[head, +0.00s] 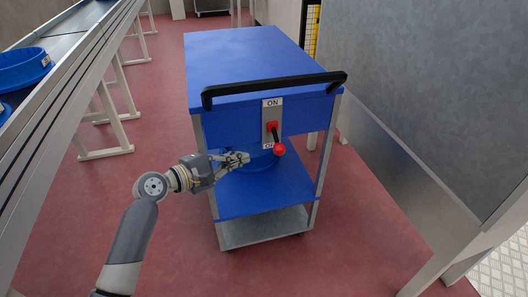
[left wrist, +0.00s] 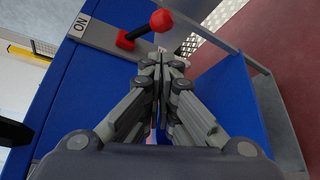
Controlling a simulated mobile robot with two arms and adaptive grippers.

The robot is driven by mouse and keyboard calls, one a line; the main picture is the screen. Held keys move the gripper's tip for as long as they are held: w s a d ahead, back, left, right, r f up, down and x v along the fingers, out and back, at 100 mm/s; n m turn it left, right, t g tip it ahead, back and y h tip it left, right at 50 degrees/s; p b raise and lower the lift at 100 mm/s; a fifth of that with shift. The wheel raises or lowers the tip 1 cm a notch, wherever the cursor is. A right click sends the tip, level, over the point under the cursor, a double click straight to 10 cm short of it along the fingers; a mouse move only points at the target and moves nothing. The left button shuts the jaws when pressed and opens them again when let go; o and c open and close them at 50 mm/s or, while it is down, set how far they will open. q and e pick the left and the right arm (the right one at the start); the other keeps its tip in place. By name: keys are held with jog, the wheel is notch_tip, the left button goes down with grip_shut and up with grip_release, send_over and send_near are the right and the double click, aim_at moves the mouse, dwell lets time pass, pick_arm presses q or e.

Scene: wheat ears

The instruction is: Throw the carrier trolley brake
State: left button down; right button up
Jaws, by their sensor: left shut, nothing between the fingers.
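The blue carrier trolley (head: 235,55) stands ahead with its black handle (head: 275,85) toward me. On its front is a metal plate with "ON" (head: 272,103) at the top and a partly covered label at the bottom. The brake lever (head: 276,138) has a red base and a red ball knob (head: 279,150); it points down toward the lower label. My left gripper (head: 243,158) is shut and empty, left of the knob and apart from it. In the left wrist view the shut fingertips (left wrist: 164,56) lie just below the knob (left wrist: 161,20). My right gripper is out of view.
A blue round container, partly hidden, sits on the trolley's middle shelf (head: 240,200). A conveyor (head: 75,95) with blue bins (head: 22,68) runs along the left. A grey panel (head: 430,90) stands close on the right. Red floor (head: 165,110) is clear left of the trolley.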

aim_at(277, 141)
pick_arm(q)
jog(key=b+x, duration=0.2)
jog(key=x, duration=0.8)
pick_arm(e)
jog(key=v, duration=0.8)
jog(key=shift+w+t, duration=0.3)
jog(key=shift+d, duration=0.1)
